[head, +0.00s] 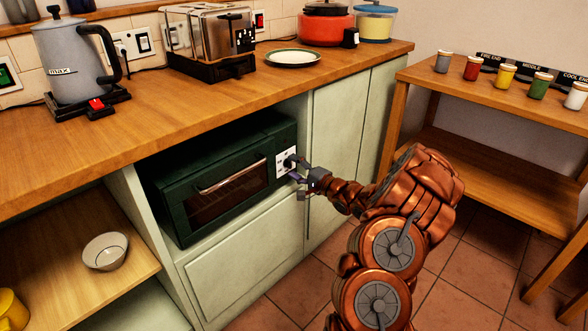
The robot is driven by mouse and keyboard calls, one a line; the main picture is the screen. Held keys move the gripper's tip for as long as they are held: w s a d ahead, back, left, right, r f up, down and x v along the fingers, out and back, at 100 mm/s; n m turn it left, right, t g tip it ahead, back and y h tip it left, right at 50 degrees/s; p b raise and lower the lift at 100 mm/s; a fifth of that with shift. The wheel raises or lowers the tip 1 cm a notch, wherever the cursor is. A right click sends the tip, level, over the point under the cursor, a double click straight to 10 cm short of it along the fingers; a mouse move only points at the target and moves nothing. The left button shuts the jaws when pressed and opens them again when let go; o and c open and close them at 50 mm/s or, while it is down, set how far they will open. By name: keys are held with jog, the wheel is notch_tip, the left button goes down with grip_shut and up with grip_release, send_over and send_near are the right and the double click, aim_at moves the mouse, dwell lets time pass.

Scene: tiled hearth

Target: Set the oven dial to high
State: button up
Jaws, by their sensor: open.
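A dark green oven (225,180) stands in an open bay under the wooden counter. Its door has a metal handle and a dark window and looks shut. A white control panel (282,158) is at the right of its front. A black dial (289,163) sits on that panel, partly covered by my gripper. My gripper (297,172) is open, with its fingers right at the dial. I cannot tell whether the fingers touch the dial, and its setting is too small to read.
A kettle (72,62), a toaster (210,45), a plate (292,57) and pots stand on the counter (200,105) above. A bowl (105,251) is on the lower left shelf. A side table (490,108) with several jars is at the right. Tiled floor lies between.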

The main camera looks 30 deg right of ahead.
jog(key=shift+w+a, duration=0.1)
jog(key=shift+w, duration=0.2)
grip_shut()
dwell(0.5)
